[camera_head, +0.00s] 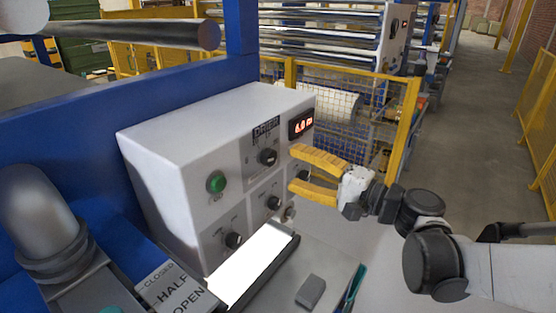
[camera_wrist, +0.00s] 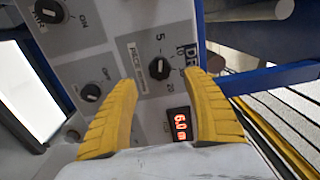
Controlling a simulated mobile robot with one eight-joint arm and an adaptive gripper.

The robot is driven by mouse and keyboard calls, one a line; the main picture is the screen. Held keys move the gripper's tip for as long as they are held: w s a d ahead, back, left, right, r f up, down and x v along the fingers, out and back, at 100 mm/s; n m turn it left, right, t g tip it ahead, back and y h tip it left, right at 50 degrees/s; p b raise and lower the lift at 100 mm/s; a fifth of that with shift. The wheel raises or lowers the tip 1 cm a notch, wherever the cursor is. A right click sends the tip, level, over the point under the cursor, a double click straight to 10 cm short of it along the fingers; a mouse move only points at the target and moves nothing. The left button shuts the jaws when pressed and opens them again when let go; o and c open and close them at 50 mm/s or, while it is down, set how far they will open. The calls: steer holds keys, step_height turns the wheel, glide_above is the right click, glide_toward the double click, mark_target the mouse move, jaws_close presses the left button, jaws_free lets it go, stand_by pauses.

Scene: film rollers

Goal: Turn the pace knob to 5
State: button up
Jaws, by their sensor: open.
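The white control box (camera_head: 190,130) has a dark round knob (camera_head: 267,157) below its DRIER label, beside the red display (camera_head: 300,123), which reads about 6.0. In the wrist view this knob (camera_wrist: 158,68) sits beyond and between the fingertips, with a printed 5 and other numbers around it. Its own label is too small to read, so I cannot confirm it is the pace knob; its exact pointer direction is unclear. The display (camera_wrist: 180,124) lies between the fingers. My gripper (camera_head: 293,168), with yellow fingers, is open and empty in front of the panel; it also shows in the wrist view (camera_wrist: 160,76).
A green button (camera_head: 217,182) and other knobs (camera_head: 274,202) (camera_head: 233,240) share the panel. A white lit surface (camera_head: 250,262) and a grey block (camera_head: 310,291) lie below. A blue frame (camera_head: 75,130) stands left, and a yellow fence (camera_head: 345,75) behind.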

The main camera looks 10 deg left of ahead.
steer(key=v, duration=0.5)
steer(key=shift+a, duration=0.1)
